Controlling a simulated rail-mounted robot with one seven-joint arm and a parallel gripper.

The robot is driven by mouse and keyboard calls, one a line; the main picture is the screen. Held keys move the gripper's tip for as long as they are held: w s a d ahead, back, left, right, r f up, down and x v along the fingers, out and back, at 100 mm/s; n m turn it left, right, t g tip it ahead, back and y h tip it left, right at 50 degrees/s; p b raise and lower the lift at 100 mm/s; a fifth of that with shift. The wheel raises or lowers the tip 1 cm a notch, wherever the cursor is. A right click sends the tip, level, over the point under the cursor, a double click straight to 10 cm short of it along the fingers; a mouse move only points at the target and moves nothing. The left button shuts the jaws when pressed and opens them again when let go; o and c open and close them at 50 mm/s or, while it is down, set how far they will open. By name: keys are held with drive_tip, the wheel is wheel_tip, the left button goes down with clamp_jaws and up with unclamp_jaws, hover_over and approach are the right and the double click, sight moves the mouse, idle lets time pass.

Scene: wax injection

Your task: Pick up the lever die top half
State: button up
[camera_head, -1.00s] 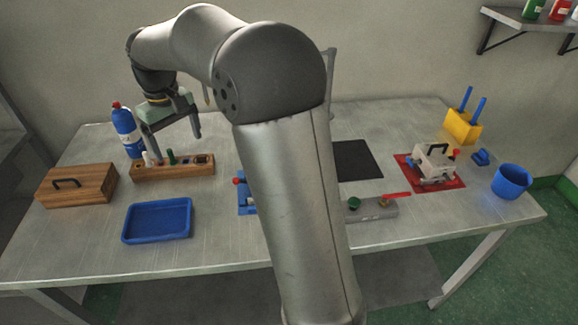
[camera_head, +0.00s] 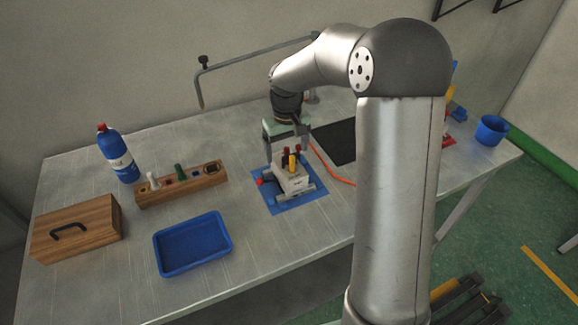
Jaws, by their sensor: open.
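A pale grey block-shaped die (camera_head: 291,183) sits on a blue mat (camera_head: 311,199) near the middle of the table. A red ball knob shows at its left side, and small yellow, red and dark parts stand on its top. I cannot make out the seam between its halves. My gripper (camera_head: 286,150) points down just above and behind the die, its two fingers apart on either side of the upright parts. It is open and nothing shows held in it. Whether the fingers touch the die is unclear.
A blue tray (camera_head: 229,256), a wooden box (camera_head: 98,211), a wooden holder (camera_head: 205,182) and a blue bottle (camera_head: 117,155) stand to the left. A blue cup (camera_head: 491,131) is at the far right. An orange hose (camera_head: 323,165) runs beside the mat. My arm hides the right-middle table.

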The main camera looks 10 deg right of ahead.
drive_tip(key=f, duration=0.2)
drive_tip(key=f+p, duration=0.1)
drive_tip(key=f, duration=0.2)
drive_tip(key=shift+d+f+p, duration=0.25)
drive_tip(key=shift+f+p, duration=0.05)
drive_tip(key=shift+c, duration=0.3)
drive_tip(key=c, duration=1.5)
drive_tip(key=shift+w+r, duration=0.1)
drive_tip(key=shift+r, duration=0.05)
drive_tip(key=shift+c, duration=0.2)
